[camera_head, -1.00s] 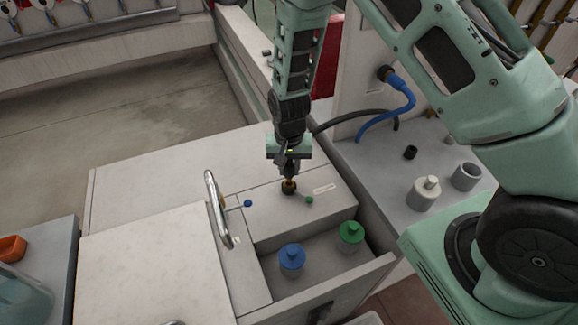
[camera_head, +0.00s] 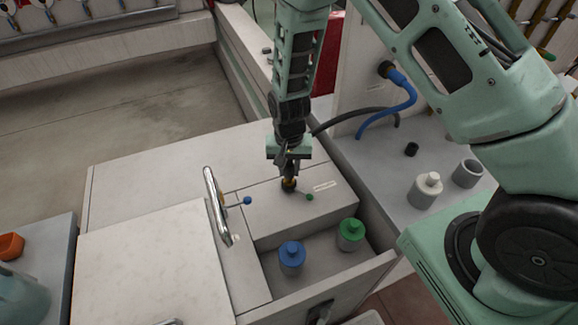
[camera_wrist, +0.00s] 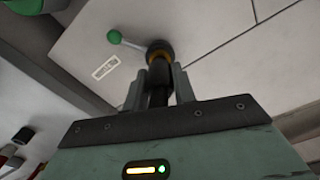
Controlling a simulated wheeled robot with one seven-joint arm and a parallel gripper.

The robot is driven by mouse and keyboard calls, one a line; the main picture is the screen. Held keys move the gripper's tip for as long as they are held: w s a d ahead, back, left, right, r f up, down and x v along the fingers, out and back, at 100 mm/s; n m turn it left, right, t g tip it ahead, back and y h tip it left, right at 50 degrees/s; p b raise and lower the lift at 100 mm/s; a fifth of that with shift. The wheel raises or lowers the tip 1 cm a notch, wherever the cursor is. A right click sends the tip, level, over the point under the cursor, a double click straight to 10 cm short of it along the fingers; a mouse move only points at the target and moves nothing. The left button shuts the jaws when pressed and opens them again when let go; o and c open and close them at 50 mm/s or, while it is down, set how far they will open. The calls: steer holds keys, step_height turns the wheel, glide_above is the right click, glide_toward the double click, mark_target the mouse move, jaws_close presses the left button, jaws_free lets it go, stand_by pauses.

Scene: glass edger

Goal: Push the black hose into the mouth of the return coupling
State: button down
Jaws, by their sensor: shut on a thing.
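My gripper (camera_head: 288,172) points down over the box top and is shut on the black hose (camera_head: 345,118). The hose trails from behind the gripper to the right, to the grey side shelf. In the wrist view the hose (camera_wrist: 158,92) shows between the two fingers. The return coupling (camera_head: 289,185), dark with a brass-coloured part, stands directly under the fingertips, beside a green-knobbed lever (camera_head: 309,197). It also shows in the wrist view (camera_wrist: 159,50), in line with the hose. The hose end meets the coupling mouth there; how deep it sits is hidden.
A blue-knobbed lever (camera_head: 247,201) and a curved metal handle (camera_head: 216,205) stand left of the coupling. Blue (camera_head: 291,259) and green (camera_head: 350,235) capped bottles stand in the front recess.

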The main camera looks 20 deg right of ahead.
steer(key=shift+f+b, duration=0.7)
steer(key=shift+f, duration=0.35)
steer(key=c, duration=1.1)
jaws_free()
steer(key=shift+o, duration=0.2)
steer(key=shift+r, duration=0.1)
step_height(320, 180, up, 17)
steer(key=b, duration=0.2)
steer(key=shift+r, duration=0.15)
